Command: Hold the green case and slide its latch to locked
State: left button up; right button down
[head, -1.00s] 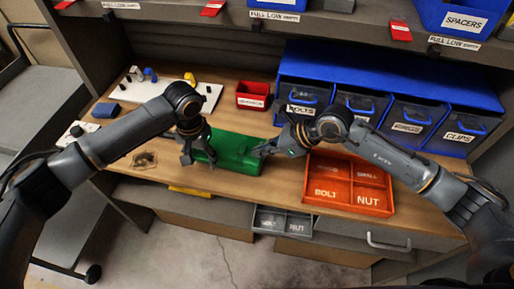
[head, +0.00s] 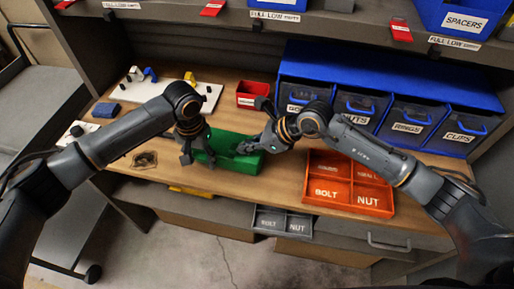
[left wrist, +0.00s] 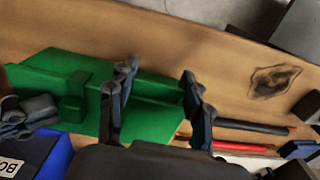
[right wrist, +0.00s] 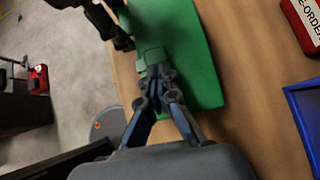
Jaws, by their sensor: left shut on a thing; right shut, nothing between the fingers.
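The green case (head: 232,160) lies on the wooden bench top; it also shows in the left wrist view (left wrist: 60,75) and the right wrist view (right wrist: 195,50). My left gripper (head: 198,154) is shut on the case's left end, with its fingers (left wrist: 155,88) on either side of it. A small green latch block (right wrist: 152,58) stands up from the case. My right gripper (head: 247,149) is shut and empty, its fingertips (right wrist: 163,75) at the latch block; whether they touch it is unclear. The fingers partly hide the case.
An orange divided tray (head: 345,200) lies right of the case. Blue bins (head: 390,110) stand behind it, and a small red bin (head: 252,94) stands at the back. A white board (head: 205,97) with small parts lies back left. The bench's front edge runs close to the case.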

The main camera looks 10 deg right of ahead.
pick_arm(q)
jog(key=shift+s+d, duration=0.1)
jog(key=shift+d, duration=0.1)
pick_arm(e)
jog(key=shift+d, duration=0.1)
jog(key=shift+s+d, duration=0.2)
jog(key=shift+d, duration=0.1)
jog(key=d, duration=0.1)
jog(key=s+d, duration=0.1)
jog(key=shift+d+f, duration=0.1)
jog(key=shift+d, duration=0.25)
jog(key=v, duration=1)
jog(key=shift+d, duration=0.2)
pick_arm(q)
jog(key=shift+a, duration=0.1)
jog(key=o, duration=1.5)
jog(key=shift+r, duration=0.1)
